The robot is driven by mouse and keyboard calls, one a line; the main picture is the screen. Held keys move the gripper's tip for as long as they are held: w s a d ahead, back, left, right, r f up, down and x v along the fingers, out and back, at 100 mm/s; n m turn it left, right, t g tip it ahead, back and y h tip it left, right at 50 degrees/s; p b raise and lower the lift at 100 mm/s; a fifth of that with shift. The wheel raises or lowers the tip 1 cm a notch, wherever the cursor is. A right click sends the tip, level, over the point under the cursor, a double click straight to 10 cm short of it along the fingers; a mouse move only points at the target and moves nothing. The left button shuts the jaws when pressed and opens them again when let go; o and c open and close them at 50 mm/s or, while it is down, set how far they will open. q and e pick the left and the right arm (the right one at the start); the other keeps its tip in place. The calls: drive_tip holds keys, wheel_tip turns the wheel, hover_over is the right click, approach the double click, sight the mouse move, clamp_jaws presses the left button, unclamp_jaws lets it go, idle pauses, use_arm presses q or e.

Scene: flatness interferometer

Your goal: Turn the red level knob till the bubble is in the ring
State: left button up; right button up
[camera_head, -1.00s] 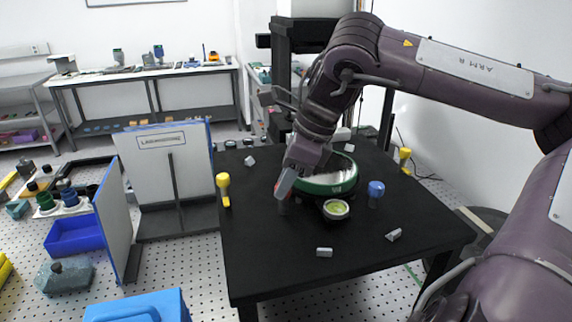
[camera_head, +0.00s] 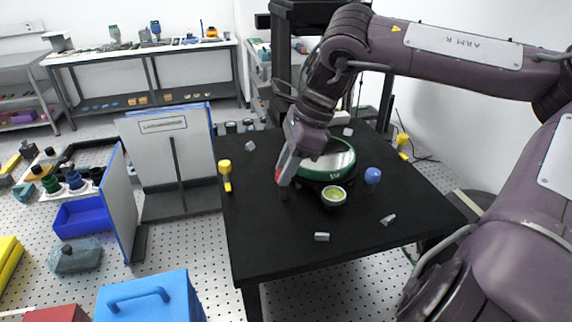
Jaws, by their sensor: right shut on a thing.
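My right gripper (camera_head: 286,169) is at the left front of the round green-rimmed instrument (camera_head: 342,160) on the black table. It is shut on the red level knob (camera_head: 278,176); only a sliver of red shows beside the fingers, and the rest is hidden. The round bubble level (camera_head: 334,195) has a pale rim and a yellow-green face and sits just right of the gripper. The bubble and ring are too small to make out. My left gripper is not in view.
A blue knob (camera_head: 373,176) stands right of the level. Yellow-topped posts stand at the table's left (camera_head: 225,172) and back right (camera_head: 402,140). Small pale blocks (camera_head: 322,237) lie on the black table (camera_head: 280,255). Its front is mostly clear. A white panel (camera_head: 170,150) stands left.

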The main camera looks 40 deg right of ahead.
drive_tip(key=o, duration=1)
drive_tip(key=shift+c, duration=0.2)
drive_tip(key=shift+d+r, duration=0.1)
drive_tip(key=shift+s+d+r, duration=0.1)
drive_tip(key=shift+d+r, duration=0.05)
drive_tip(key=shift+r, duration=0.2)
drive_tip(key=b+v, duration=0.1)
drive_tip(key=v, duration=0.5)
drive_tip(key=shift+r, duration=0.35)
drive_tip(key=shift+s+d, duration=0.1)
drive_tip(key=shift+s, duration=0.05)
